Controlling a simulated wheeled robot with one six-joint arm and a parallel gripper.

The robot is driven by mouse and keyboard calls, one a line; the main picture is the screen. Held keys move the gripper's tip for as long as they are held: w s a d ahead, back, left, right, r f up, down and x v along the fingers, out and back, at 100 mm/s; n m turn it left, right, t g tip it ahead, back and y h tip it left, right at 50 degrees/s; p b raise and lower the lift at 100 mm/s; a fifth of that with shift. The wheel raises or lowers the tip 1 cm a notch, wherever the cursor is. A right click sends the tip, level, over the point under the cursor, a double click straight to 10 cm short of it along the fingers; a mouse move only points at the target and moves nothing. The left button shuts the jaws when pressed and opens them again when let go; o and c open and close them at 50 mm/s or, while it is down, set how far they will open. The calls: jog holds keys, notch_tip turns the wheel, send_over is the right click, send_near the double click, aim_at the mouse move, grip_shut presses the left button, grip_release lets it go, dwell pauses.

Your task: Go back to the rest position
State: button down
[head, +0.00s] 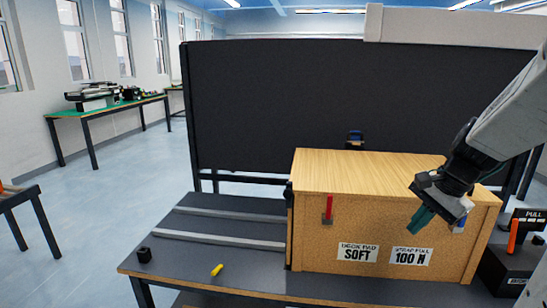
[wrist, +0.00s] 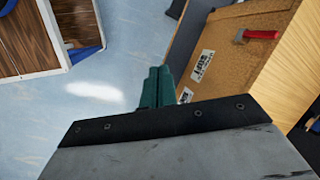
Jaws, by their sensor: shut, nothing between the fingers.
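My gripper (head: 420,219) has dark green fingers, which are closed together and empty. In the head view it hangs in front of the right part of a wooden box (head: 310,248), pointing down and to the left. In the wrist view the closed fingers (wrist: 157,82) show in the middle, with blue floor beyond them and the box face (wrist: 225,65) to their right. The box carries white labels and a red lever (head: 329,207), which also shows in the wrist view (wrist: 262,34).
The box stands on a dark table (head: 200,258) with two grey rails (head: 220,239). A yellow object (head: 217,270) and a small black block (head: 144,255) lie at its front left. A device with an orange lever (head: 512,237) stands right of the box. A dark panel (head: 270,100) rises behind.

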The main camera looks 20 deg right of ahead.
jog(key=s+a+r+n+g+h, duration=0.1)
jog(key=s+a+n, duration=0.5)
jog(key=a+n, duration=0.2)
jog(key=s+a+r+n+h, duration=0.1)
jog(key=s+a+n, duration=0.4)
jog(key=a+n, duration=0.3)
jog(key=shift+s+a+r+g, duration=0.4)
jog(key=shift+a, duration=1.85)
